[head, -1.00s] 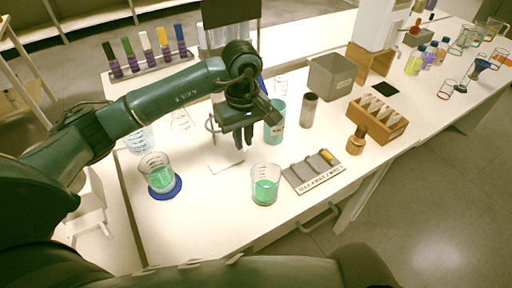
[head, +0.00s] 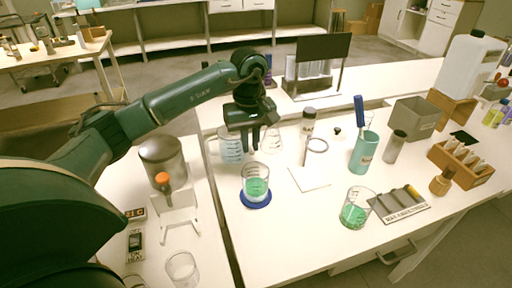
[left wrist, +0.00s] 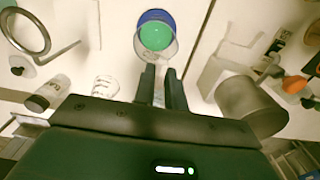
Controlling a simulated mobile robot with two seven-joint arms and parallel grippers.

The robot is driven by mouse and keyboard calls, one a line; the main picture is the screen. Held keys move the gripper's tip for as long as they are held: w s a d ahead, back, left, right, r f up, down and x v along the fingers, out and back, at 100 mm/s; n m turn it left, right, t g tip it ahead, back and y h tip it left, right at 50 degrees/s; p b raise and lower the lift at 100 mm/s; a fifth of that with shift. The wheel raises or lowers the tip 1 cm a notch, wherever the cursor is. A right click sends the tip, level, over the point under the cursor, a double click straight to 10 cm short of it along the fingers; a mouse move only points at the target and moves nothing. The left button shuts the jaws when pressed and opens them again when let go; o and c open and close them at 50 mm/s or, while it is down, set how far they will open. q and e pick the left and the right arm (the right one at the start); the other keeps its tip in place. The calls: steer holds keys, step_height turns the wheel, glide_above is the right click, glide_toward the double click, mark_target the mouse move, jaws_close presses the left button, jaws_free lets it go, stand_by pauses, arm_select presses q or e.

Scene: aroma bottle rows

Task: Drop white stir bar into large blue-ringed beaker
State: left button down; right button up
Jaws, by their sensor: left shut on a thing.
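The large beaker (head: 256,183) with green liquid stands upright on a blue ring (head: 256,200) on the bench. In the left wrist view the beaker (left wrist: 156,36) is just beyond my fingertips. My left gripper (head: 251,146) is above and slightly behind the beaker, fingers pointing down, apart from it. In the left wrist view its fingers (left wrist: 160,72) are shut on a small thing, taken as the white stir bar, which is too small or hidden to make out. A second beaker with green liquid (head: 356,207) stands to the right, without a blue ring. My right gripper is not in view.
A labelled tray with slots (head: 398,203) lies right of the second beaker. A teal cup (head: 365,152) and a ring stand (head: 312,172) stand farther back. A metal pot (head: 163,161) stands to the left. Bare bench lies in front of the ringed beaker.

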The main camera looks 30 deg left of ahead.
mark_target(250, 147)
arm_select(q)
steer(key=shift+a+f, duration=0.1)
step_height(250, 147, down, 4)
steer(key=b, duration=0.3)
steer(key=shift+f, duration=0.2)
steer(key=shift+f+b, duration=0.35)
steer(key=shift+f, duration=0.35)
steer(key=c, duration=1.4)
jaws_free()
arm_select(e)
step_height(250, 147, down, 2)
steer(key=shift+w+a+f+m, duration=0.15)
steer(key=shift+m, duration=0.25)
arm_select(q)
steer(key=shift+o, duration=0.2)
step_height(250, 147, up, 13)
steer(key=shift+r, duration=0.1)
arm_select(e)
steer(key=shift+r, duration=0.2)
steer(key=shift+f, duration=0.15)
